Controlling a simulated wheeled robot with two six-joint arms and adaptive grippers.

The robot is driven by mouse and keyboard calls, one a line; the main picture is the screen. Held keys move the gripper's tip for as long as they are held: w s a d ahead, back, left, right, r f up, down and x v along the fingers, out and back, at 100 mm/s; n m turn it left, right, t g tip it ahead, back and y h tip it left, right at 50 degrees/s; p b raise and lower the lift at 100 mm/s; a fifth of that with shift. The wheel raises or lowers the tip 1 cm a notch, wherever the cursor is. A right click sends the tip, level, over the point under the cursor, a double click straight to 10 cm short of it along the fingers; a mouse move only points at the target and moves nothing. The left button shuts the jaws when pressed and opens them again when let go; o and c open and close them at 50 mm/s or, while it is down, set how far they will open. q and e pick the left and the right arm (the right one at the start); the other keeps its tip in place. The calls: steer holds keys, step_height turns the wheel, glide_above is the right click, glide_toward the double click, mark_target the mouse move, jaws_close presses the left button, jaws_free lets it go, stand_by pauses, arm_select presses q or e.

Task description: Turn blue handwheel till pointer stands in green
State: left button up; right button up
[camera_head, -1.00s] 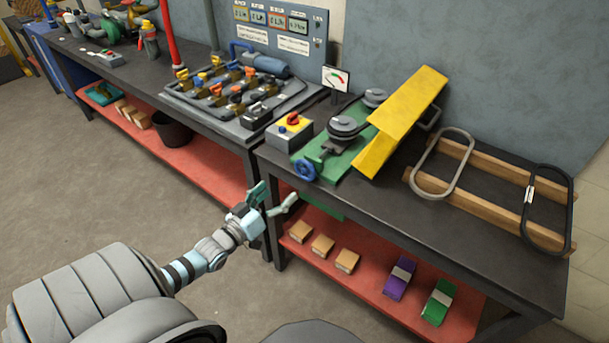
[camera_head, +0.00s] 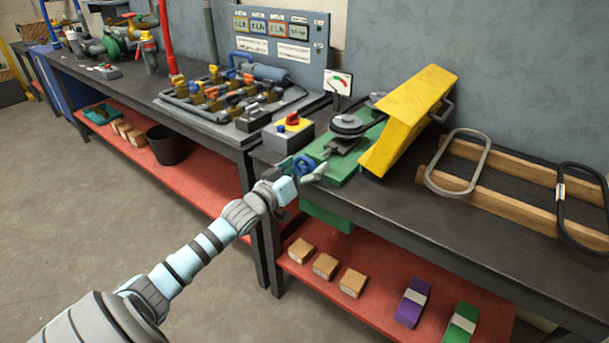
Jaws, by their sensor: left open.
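The blue handwheel (camera_head: 305,166) sits at the front end of the green machine base (camera_head: 345,165) on the near bench. My left gripper (camera_head: 302,172) is open and right at the handwheel, its fingers partly covering the wheel. I cannot tell whether the fingers touch it. The gauge (camera_head: 338,82) stands behind the machine, a white face with a coloured arc. Its pointer is too small to read with certainty. My right gripper is not in view.
A control box (camera_head: 287,134) with a red knob stands just left of the handwheel. A raised yellow guard (camera_head: 410,118) is to the right. Two belts lie on a wooden rack (camera_head: 500,203). The red lower shelf (camera_head: 380,301) holds several boxes.

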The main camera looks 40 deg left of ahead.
arm_select(q)
steer(key=shift+r, duration=0.1)
steer(key=c, duration=1.2)
steer(key=shift+o, duration=0.2)
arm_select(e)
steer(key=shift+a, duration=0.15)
arm_select(q)
steer(key=shift+m, duration=0.4)
steer(key=m, duration=0.3)
steer(key=shift+m, duration=0.3)
steer(key=m+b, duration=0.1)
steer(key=m, duration=0.3)
steer(key=shift+d+m, duration=0.15)
steer(key=shift+m, duration=0.15)
steer(key=m, duration=0.2)
steer(key=m+b, duration=0.1)
steer(key=m, duration=0.3)
steer(key=shift+d+f, duration=0.1)
steer(key=shift+f, duration=0.15)
steer(key=shift+d+m+b, duration=0.2)
steer(key=shift+m+b, duration=0.15)
steer(key=shift+m, duration=0.55)
steer(key=shift+r, duration=0.1)
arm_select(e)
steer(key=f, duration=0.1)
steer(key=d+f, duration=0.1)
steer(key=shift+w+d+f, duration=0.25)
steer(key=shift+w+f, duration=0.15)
